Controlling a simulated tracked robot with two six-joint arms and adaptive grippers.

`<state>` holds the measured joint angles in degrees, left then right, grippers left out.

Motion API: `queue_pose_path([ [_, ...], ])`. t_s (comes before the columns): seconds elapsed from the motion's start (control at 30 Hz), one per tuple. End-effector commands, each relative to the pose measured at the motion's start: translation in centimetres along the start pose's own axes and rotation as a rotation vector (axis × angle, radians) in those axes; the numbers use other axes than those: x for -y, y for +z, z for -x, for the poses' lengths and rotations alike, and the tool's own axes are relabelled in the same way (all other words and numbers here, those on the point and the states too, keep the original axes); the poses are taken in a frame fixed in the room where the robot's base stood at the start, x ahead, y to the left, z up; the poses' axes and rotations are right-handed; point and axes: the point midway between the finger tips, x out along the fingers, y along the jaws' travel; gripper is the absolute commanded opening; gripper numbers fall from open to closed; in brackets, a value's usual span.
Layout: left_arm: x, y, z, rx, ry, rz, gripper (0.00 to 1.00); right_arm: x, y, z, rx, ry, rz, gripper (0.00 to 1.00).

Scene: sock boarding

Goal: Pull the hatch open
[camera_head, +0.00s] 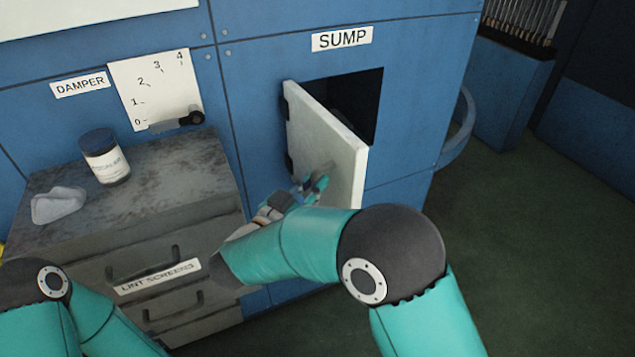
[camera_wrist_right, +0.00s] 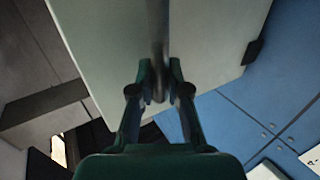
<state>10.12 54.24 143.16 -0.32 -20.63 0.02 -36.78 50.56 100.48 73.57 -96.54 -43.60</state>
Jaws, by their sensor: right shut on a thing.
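The white hatch (camera_head: 338,143) under the SUMP label stands partly open, hinged at its left edge, with the dark opening (camera_head: 362,95) showing behind it. My right gripper (camera_head: 316,184) is at the hatch's front face. In the right wrist view, the right gripper (camera_wrist_right: 160,88) is shut on the hatch's bar handle (camera_wrist_right: 157,45), with the pale hatch face (camera_wrist_right: 215,35) close behind it. My left arm shows at the lower left in the head view, but its gripper is out of the picture.
A grey cabinet (camera_head: 200,185) with drawers labelled LINT SCREENS stands left of the hatch. A jar (camera_head: 105,158) and a pale crumpled cloth (camera_head: 58,204) sit on its top. A damper lever (camera_head: 190,118) is on the blue wall. The green floor at the right is clear.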

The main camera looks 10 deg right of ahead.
Motion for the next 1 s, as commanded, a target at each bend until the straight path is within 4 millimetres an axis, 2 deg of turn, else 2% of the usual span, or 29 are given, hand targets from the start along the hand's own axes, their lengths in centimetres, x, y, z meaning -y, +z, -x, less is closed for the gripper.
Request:
queue_pose_path([
  [0.3,0.0,0.0,0.0,0.000,0.000,0.000,0.40,0.3,-0.2,0.1,-0.003,-0.007,-0.003,0.00],
  [0.33,0.0,0.0,0.0,0.000,0.000,0.000,0.40,0.3,-0.2,0.1,-0.003,-0.007,-0.003,0.17],
  [0.47,0.0,0.0,0.0,0.000,0.000,0.000,0.40,0.3,-0.2,0.1,-0.002,-0.006,-0.003,0.39],
  [0.5,0.0,0.0,0.0,0.000,0.000,0.000,0.40,0.3,-0.2,0.1,-0.002,-0.006,-0.003,0.41],
  [0.83,0.0,0.0,0.1,0.000,0.000,0.000,0.40,0.2,-0.4,0.1,-0.002,-0.005,-0.004,0.41],
  [1.0,0.0,0.0,0.1,0.000,0.000,0.000,0.40,0.2,-2.2,0.1,-0.003,-0.004,-0.008,0.41],
])
